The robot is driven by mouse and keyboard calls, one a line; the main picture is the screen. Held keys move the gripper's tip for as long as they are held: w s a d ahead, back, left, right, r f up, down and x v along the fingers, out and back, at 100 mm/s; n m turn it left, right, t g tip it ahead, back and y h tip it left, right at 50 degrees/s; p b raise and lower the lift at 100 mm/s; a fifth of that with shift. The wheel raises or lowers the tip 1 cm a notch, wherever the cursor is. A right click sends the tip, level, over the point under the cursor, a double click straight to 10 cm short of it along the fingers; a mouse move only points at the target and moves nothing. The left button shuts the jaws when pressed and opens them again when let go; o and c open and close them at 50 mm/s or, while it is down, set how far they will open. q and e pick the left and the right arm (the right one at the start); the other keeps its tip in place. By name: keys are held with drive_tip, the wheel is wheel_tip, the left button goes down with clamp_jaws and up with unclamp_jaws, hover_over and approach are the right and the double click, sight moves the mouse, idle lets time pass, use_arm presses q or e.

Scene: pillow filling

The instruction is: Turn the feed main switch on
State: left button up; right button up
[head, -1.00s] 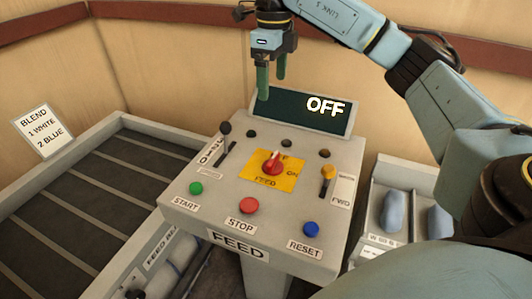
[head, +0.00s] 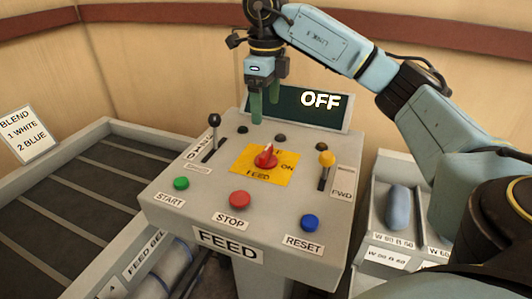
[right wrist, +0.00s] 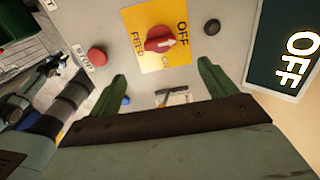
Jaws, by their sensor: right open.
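The feed main switch is a red rotary knob (head: 266,156) on a yellow plate (head: 250,174) marked FEED, OFF and ON, in the middle of the grey panel. Its pointer is toward the OFF label, and the display (head: 300,107) reads OFF. My right gripper (head: 264,118) has green fingers pointing down, above the back of the panel, behind the knob and apart from it. In the right wrist view the fingers (right wrist: 163,85) are spread and empty, with the red knob (right wrist: 160,40) beyond them. My left gripper is not in view.
The panel also has a green START button (head: 181,183), a red STOP button (head: 240,199), a blue RESET button (head: 309,222), a black lever (head: 214,120) and an orange-knobbed lever (head: 326,158). A conveyor bed (head: 60,190) lies left. A bin (head: 382,222) holding a blue bag stands right.

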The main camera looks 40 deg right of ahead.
sight(266, 150)
wheel_tip(266, 150, down, 11)
drive_tip(key=shift+f+b, duration=0.1)
drive_tip(key=shift+b, duration=0.85)
drive_tip(key=shift+f, duration=0.55)
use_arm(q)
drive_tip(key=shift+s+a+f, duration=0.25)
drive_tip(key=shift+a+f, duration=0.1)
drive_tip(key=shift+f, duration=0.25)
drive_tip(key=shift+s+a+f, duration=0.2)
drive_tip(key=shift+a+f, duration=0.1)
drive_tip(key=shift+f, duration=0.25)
use_arm(e)
drive_tip(key=shift+f, duration=0.1)
drive_tip(key=shift+c, duration=0.4)
